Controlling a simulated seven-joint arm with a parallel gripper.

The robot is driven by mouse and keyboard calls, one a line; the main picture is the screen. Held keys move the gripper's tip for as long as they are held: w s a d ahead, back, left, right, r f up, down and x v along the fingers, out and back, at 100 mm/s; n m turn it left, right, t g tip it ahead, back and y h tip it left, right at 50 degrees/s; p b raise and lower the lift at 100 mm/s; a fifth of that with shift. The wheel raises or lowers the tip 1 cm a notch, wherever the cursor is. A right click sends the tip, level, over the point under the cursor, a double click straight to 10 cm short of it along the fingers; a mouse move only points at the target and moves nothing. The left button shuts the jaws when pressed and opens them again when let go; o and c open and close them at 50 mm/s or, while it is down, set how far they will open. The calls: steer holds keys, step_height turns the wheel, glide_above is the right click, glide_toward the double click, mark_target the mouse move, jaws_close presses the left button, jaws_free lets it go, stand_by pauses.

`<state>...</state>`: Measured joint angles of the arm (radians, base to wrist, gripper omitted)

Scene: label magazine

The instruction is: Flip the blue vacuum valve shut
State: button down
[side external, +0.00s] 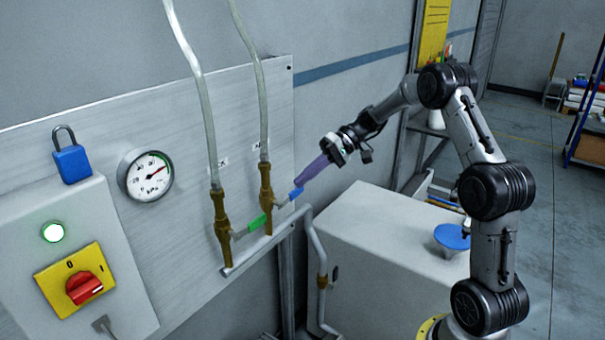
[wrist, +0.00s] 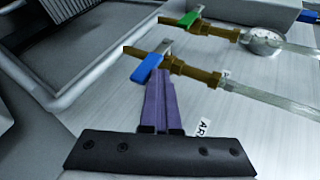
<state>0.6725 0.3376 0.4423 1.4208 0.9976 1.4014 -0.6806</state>
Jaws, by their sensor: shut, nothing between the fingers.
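The blue valve handle (side external: 296,194) sits on the right-hand brass valve (side external: 266,186) on the upright panel. It points out from the valve body and up to the right. My gripper (side external: 298,182) has purple fingers, shut and empty, with their tips close to the blue handle. In the wrist view my fingertips (wrist: 158,74) are right beside the blue handle (wrist: 147,68) and the brass body (wrist: 178,70). I cannot tell whether they touch. The similar green handle (side external: 257,222) is on the left brass valve (side external: 222,214); it also shows in the wrist view (wrist: 189,18).
A clear hose rises from each valve. A pressure gauge (side external: 145,175), a blue padlock (side external: 72,163) and a red rotary switch (side external: 84,287) are to the left. A grey rail (side external: 262,248) runs below the valves. A pale cabinet (side external: 370,260) stands at the right.

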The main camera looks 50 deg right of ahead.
steer(key=shift+d+f, duration=0.15)
steer(key=shift+f, duration=0.35)
stand_by(0.3)
steer(key=shift+r, duration=0.1)
steer(key=a+r+v, duration=0.1)
steer(key=r+v, duration=0.1)
steer(key=v, duration=1)
steer(key=shift+w+r, duration=0.25)
steer(key=shift+w, duration=0.1)
